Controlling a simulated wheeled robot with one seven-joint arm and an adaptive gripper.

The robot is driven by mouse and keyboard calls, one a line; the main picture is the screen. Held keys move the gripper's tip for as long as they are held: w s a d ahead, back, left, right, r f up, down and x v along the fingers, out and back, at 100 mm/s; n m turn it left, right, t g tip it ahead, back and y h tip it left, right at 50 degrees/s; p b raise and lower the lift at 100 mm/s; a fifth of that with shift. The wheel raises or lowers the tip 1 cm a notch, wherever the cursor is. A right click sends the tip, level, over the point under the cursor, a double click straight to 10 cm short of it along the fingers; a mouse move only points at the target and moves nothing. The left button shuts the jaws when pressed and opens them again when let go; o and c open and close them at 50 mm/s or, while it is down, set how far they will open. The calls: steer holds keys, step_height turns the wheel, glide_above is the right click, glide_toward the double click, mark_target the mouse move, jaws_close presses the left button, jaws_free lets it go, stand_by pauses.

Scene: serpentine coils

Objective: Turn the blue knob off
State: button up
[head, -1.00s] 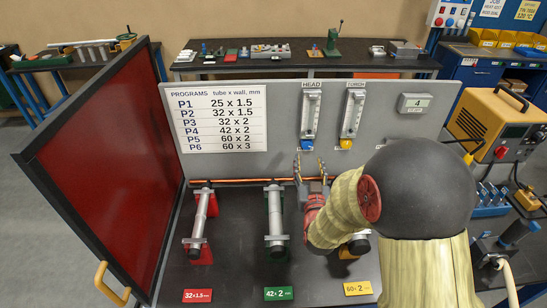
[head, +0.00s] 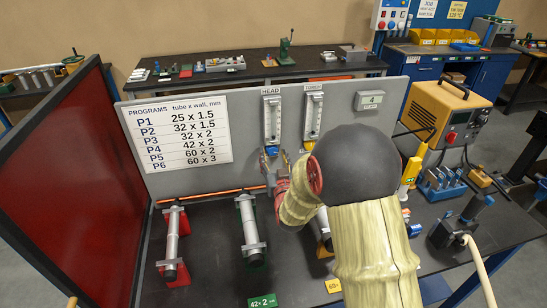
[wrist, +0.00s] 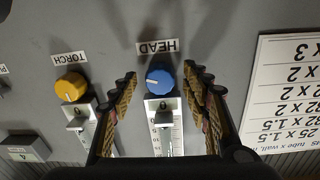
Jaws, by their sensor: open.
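The blue knob (wrist: 159,81) sits under the HEAD label on the grey panel, with a pale pointer mark across its face. My gripper (wrist: 160,77) is open, with one finger on each side of the blue knob and visible gaps between. Whether the fingertips reach its depth is unclear. In the head view, my gripper (head: 274,160) is at the foot of the HEAD flowmeter (head: 272,118), and the blue knob is mostly hidden there by the fingers.
The yellow TORCH knob (wrist: 71,87) is beside the blue one, outside my left-hand finger in the wrist view. A program chart (head: 181,133) is on the panel. An orange rod (head: 210,195) runs below.

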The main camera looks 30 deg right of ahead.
steer(key=shift+c, duration=1.4)
steer(key=c, duration=0.8)
steer(key=shift+c, duration=0.4)
